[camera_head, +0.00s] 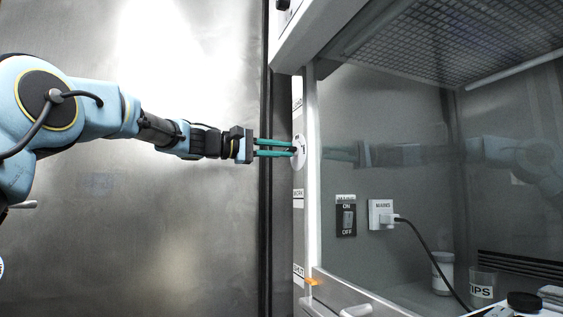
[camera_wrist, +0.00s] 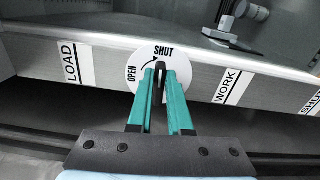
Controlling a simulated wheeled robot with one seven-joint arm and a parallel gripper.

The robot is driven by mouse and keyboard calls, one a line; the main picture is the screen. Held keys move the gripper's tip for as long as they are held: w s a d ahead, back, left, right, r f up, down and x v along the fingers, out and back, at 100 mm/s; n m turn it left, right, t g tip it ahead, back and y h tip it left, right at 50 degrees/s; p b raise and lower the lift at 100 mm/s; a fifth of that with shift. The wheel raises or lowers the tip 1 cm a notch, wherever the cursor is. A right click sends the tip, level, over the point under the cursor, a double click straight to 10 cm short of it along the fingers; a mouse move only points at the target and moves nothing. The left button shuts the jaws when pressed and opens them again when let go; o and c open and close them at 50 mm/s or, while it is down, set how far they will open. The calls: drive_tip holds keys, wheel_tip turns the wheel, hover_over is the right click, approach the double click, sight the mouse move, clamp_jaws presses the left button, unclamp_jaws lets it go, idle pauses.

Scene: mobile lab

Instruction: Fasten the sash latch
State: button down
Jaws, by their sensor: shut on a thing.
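The sash latch's round white dial (camera_head: 300,152) is on the frame post at the left edge of the cabinet. In the wrist view the dial (camera_wrist: 140,64) reads OPEN at left and SHUT at top, with a curved arrow between them. The black latch lever (camera_wrist: 159,79) is between my green fingers, its tip just below the SHUT mark. My gripper (camera_head: 293,148) reaches the dial from the left and is shut on the lever; it also shows in the wrist view (camera_wrist: 160,73). The fingers hide part of the lever and dial.
The glass sash (camera_head: 400,240) stands right of the post, with a mains switch (camera_head: 346,216), plug (camera_head: 381,214) and TIPS container (camera_head: 482,288) behind it. LOAD (camera_wrist: 70,64) and WORK (camera_wrist: 227,86) labels flank the dial. An orange tab (camera_head: 312,282) is low on the post.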

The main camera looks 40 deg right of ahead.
drive_tip(key=shift+f+m+b, duration=0.1)
drive_tip(key=shift+m+b, duration=0.35)
drive_tip(key=shift+m, duration=0.05)
drive_tip(key=c, duration=0.8)
unclamp_jaws()
drive_tip(key=shift+c, duration=0.2)
drive_tip(key=v, duration=1)
drive_tip(key=shift+w+a+b, duration=0.15)
drive_tip(key=shift+a+b, duration=0.25)
drive_tip(key=shift+b, duration=0.05)
